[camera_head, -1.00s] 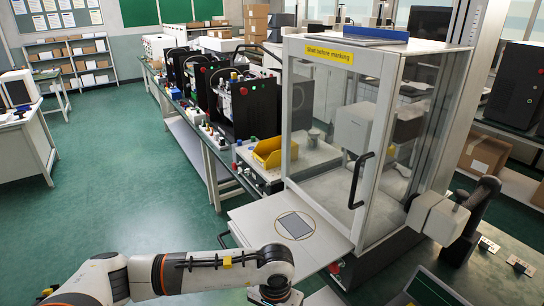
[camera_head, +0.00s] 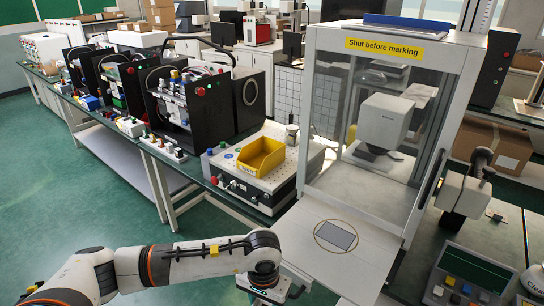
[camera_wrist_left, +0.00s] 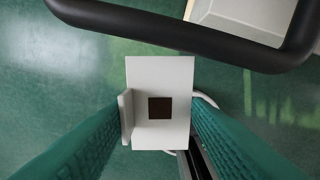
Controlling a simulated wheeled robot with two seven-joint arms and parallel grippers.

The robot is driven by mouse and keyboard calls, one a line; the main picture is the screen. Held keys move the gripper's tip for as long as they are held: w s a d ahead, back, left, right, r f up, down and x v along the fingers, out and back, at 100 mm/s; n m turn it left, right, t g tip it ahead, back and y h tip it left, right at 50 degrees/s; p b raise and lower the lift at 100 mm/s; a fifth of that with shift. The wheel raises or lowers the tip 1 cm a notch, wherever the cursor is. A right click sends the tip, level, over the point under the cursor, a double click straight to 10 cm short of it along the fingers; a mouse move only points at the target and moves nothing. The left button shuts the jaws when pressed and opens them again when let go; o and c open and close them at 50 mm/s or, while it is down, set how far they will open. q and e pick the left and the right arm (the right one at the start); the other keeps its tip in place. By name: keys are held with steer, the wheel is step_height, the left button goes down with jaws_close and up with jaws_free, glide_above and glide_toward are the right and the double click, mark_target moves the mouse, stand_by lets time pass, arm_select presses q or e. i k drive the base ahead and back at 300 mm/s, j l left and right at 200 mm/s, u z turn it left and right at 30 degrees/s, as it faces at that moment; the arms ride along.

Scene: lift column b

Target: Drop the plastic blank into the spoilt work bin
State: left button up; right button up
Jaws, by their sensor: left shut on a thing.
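My left gripper (camera_wrist_left: 158,112) is shut on a white plate-like piece (camera_wrist_left: 176,74) with a dark square on its face. This piece appears to be the plastic blank. The fingers hold its two sides, above the green floor in the wrist view. In the head view my left arm (camera_head: 200,262) reaches in at the bottom, left of the marking cabinet's front shelf; its fingers are cut off there. A yellow open bin (camera_head: 262,157) sits on a white-topped unit beside the cabinet; I cannot tell whether it is the spoilt work bin. My right gripper is not in view.
The marking cabinet (camera_head: 398,48) stands behind its pale front shelf (camera_head: 300,225), which bears a grey rectangle (camera_head: 336,236) inside a ring. A thick black bar (camera_wrist_left: 190,30) crosses the top of the wrist view. Open green floor lies at left.

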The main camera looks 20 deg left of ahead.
mark_target(260, 163)
steer(key=j+z, duration=0.25)
steer(key=j, duration=0.3)
steer(key=j+z, duration=0.2)
steer(key=j, duration=0.3)
steer(key=j+z, duration=0.25)
steer(key=j, duration=0.3)
steer(key=k+j+z, duration=0.2)
steer(key=j, duration=0.25)
steer(key=j+z, duration=0.3)
steer(key=j, duration=0.45)
steer(key=j+z, duration=0.3)
steer(key=j, duration=0.45)
